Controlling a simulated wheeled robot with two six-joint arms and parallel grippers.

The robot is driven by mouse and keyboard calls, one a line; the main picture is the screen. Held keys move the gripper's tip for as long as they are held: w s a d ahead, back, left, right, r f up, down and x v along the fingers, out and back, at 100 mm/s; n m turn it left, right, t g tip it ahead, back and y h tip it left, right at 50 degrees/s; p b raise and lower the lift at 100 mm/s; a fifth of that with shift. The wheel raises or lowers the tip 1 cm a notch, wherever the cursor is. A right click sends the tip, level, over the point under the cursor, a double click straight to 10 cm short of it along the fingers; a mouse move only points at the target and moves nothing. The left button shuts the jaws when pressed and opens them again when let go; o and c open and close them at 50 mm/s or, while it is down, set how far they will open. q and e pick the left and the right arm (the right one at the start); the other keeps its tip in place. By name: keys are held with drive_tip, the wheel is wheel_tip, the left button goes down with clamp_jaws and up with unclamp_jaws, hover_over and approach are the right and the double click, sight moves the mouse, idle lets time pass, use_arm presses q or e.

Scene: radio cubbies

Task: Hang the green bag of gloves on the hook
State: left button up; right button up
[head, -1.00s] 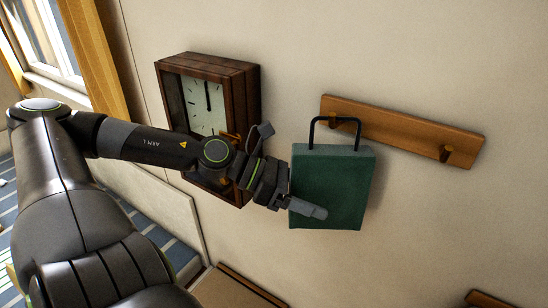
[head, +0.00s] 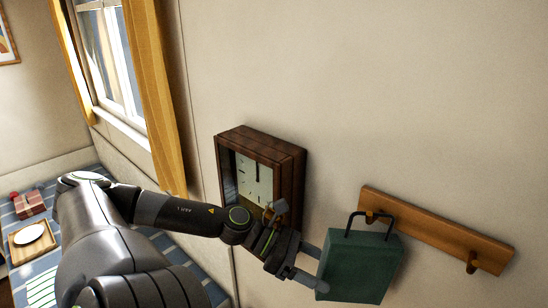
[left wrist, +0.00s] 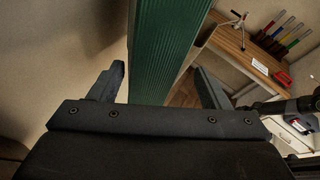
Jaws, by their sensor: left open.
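The green bag (head: 360,265) is at the wooden rail on the wall in the head view. Its black handle loop (head: 372,220) is at the rail's left hook (head: 372,215), and the bag hangs below it, close to the wall. My left gripper (head: 311,264) is open at the bag's left edge, its fingertips pointing at the bag. In the left wrist view the bag (left wrist: 165,50) stands ahead, in line with the gap between the spread fingers (left wrist: 160,85). Whether either finger touches it I cannot tell. My right gripper is not in view.
The rail's right hook (head: 472,262) is empty. A dark wooden clock (head: 260,180) is on the wall behind my left forearm. A curtained window (head: 110,60) is further left. The wrist view shows a wooden desk (left wrist: 240,62) with several coloured items. The wall above the rail is clear.

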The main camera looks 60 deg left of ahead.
use_arm(q)
drive_tip(key=s+a+p, duration=0.3)
drive_tip(key=shift+a+r, duration=0.1)
drive_tip(key=shift+a, duration=0.2)
drive_tip(key=shift+s+a, duration=0.7)
drive_tip(key=shift+a, duration=0.2)
drive_tip(key=shift+s+a, duration=0.7)
drive_tip(key=shift+a, duration=0.2)
